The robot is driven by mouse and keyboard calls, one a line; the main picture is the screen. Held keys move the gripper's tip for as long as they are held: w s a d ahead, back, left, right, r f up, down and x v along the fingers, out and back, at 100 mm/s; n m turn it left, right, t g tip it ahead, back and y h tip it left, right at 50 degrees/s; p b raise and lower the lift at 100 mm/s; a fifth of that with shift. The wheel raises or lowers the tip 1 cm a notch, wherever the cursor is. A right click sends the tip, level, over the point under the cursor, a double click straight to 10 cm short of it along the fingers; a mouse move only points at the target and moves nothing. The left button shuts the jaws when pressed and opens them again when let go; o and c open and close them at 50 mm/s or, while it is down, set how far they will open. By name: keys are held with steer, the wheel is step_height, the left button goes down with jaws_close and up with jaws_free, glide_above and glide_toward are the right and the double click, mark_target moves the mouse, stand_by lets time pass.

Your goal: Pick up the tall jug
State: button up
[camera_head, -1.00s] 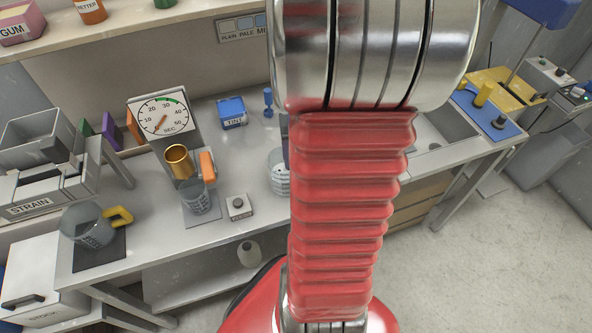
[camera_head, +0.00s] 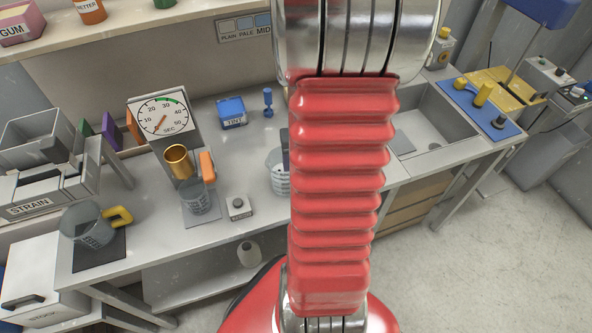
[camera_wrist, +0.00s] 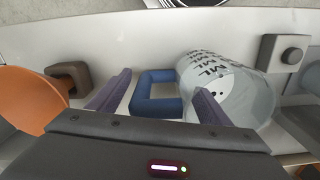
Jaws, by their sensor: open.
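A clear graduated jug (camera_wrist: 222,85) with a blue square handle (camera_wrist: 152,95) lies in front of my gripper in the wrist view. In the head view what looks like the same jug (camera_head: 277,175) stands on the bench, partly hidden behind my arm. My gripper (camera_wrist: 162,98) is open, its two purple fingers on either side of the blue handle. The right finger overlaps the jug's side in the picture; I cannot tell if it touches. A wider jug with a yellow handle (camera_head: 88,226) stands at the left, and another jug (camera_head: 198,200) stands below the dial.
A small knob box (camera_head: 239,207) sits left of the blue-handled jug in the head view. A dial (camera_head: 160,118), a copper cup (camera_head: 178,161) and a blue TINT box (camera_head: 232,112) stand behind. A sink (camera_head: 432,140) lies to the right.

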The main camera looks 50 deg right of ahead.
steer(key=shift+c, duration=0.5)
steer(key=c, duration=1.6)
steer(key=shift+r, duration=0.25)
steer(key=shift+r, duration=4.75)
